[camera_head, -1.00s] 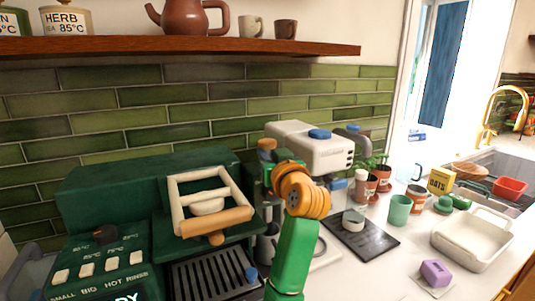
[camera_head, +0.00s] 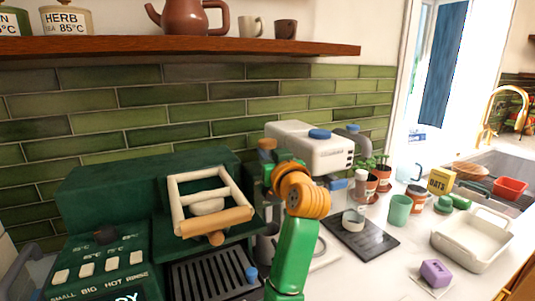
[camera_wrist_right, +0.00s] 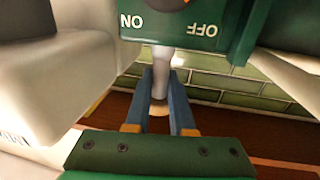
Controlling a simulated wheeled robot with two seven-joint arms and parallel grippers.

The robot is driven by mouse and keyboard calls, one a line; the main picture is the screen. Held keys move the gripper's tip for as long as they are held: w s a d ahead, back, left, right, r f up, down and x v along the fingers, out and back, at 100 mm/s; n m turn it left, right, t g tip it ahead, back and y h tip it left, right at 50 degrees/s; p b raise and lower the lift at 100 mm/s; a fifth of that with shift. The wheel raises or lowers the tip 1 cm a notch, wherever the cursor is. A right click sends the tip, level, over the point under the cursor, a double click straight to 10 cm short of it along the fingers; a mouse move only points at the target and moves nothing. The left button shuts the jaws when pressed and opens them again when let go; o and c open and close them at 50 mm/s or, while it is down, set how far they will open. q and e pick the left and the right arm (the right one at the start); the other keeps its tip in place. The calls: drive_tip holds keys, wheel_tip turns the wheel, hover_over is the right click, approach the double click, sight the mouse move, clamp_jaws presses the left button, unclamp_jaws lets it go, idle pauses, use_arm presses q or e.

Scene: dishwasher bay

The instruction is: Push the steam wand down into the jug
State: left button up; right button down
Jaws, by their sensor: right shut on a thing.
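My right gripper (camera_wrist_right: 162,108) is shut on the steam wand (camera_wrist_right: 160,82), a pale grey rod with a tan tip, in the right wrist view. The rod runs between its two blue-grey fingers, below a green panel marked ON and OFF, which appears upside down. In the head view my right arm comes up in front of the machine, and its fingers are mostly hidden. A tan knob (camera_head: 267,143) shows just above the wrist. A grey metal vessel (camera_head: 263,248), perhaps the jug, is partly behind my forearm. I cannot tell whether the wand is inside it. My left gripper is not in view.
The green coffee machine (camera_head: 90,200) with its drip grate (camera_head: 215,278) stands left of my arm. A white appliance (camera_head: 312,145) is close behind my wrist. To the right are a dark mat (camera_head: 375,240), a teal cup (camera_head: 399,210) and a white tray (camera_head: 445,245).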

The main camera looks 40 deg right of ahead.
wheel_tip(320, 180, down, 3)
drive_tip(key=shift+f+b, duration=0.1)
drive_tip(key=shift+b, duration=1.05)
drive_tip(key=c, duration=0.8)
unclamp_jaws()
drive_tip(key=shift+w, duration=0.1)
drive_tip(key=shift+o, duration=0.2)
